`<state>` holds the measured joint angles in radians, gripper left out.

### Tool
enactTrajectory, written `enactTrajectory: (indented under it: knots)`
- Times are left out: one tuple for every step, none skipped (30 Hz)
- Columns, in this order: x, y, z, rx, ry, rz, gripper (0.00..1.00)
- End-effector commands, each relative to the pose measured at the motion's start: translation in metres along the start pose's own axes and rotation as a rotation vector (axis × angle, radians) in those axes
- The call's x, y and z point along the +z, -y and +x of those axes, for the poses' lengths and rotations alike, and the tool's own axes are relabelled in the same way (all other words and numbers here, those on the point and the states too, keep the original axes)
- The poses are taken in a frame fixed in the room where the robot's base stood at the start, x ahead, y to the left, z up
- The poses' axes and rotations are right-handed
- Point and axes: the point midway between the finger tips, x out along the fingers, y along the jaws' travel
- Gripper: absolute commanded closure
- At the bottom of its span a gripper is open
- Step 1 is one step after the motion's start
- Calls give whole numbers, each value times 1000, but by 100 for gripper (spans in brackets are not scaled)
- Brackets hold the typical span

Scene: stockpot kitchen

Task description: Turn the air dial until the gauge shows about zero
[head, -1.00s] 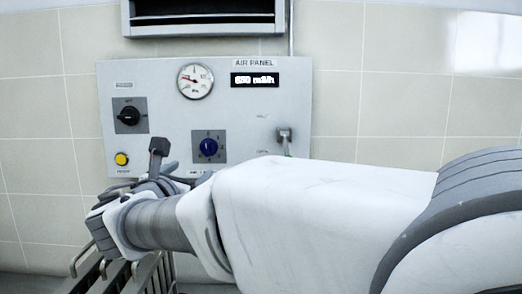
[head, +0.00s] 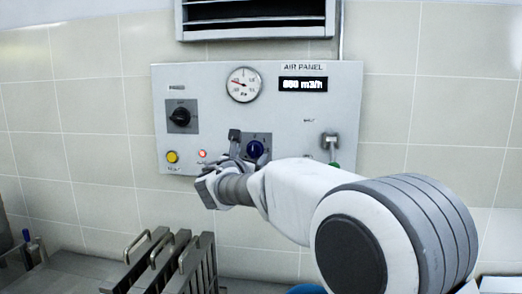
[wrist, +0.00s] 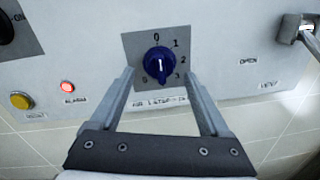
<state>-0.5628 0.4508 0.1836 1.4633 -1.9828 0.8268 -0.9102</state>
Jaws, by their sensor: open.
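The air dial is a blue knob (wrist: 159,63) on a grey plate with numbers around it, 0 at the top. In the head view the dial (head: 255,149) sits low in the middle of the panel. My gripper (wrist: 160,84) is open, with one finger on each side of the dial's lower part in the picture; I cannot tell whether they touch it. The round gauge (head: 244,85) has a red needle pointing left and slightly up; its numbers are too small to read. The black display (head: 303,84) reads about 650 or 660 m3/h.
The panel (head: 210,85) also holds a black rotary switch (head: 180,116), a yellow button (head: 172,157), a lit red alarm lamp (wrist: 67,87) and a lever (head: 330,141) at right. Metal racks with handles (head: 160,250) stand below. A vent is above.

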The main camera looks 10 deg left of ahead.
Motion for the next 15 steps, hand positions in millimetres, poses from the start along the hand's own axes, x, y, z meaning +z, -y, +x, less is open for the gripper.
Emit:
enactTrajectory:
  knots:
    - [1,0,8,-2,0,0,20]
    - [1,0,11,-1,-1,0,20]
    - [1,0,15,0,-1,0,20]
    - [1,0,17,0,-1,0,20]
    - [1,0,20,0,-1,0,20]
    - [0,0,22,0,-1,0,20]
    - [0,0,23,-1,-1,0,20]
    - [0,0,24,-1,-1,0,20]
    - [0,0,26,0,0,0,20]
    - [0,0,26,0,0,0,20]
    - [0,0,26,0,0,0,20]
    - [0,0,26,0,0,0,20]
    - [0,0,26,0,0,0,20]
    - [0,0,26,0,0,0,20]
    - [0,0,26,0,0,0,20]
